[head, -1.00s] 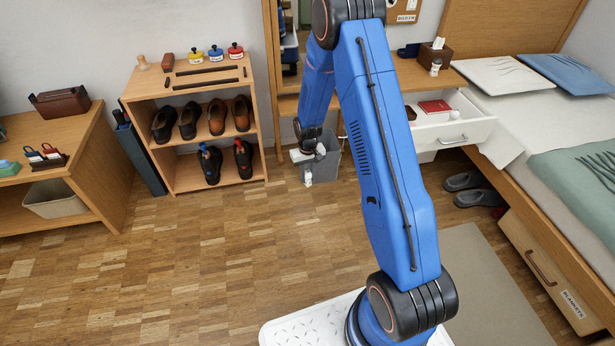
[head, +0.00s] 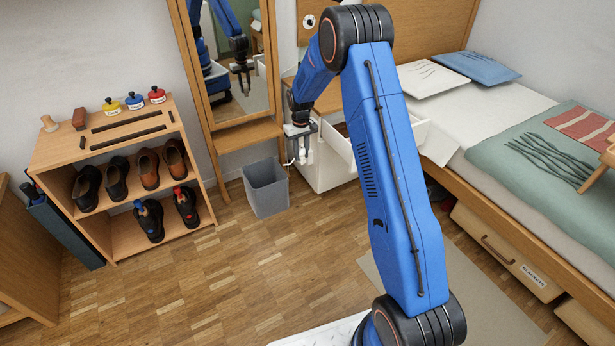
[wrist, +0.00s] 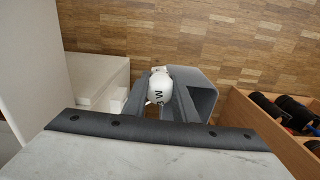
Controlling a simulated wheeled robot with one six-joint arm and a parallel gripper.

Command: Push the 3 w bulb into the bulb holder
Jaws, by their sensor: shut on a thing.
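The 3 W bulb (wrist: 160,84) is white and rounded, with "3 W" printed on its side in the wrist view. My gripper (wrist: 160,97) is shut on it, with a dark finger on either side. In the head view my gripper (head: 300,148) hangs in the air in front of the white drawer unit, with a small white shape at its tip. I cannot make out a bulb holder in either view; my arm covers part of the desk and drawer.
An open white drawer (head: 413,134) sticks out behind my arm. A grey bin (head: 265,187) stands on the floor, left of the drawer unit (head: 330,168). A shoe shelf (head: 115,150) is at left, a mirror (head: 222,70) behind, the bed (head: 485,120) at right. The front-left floor is clear.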

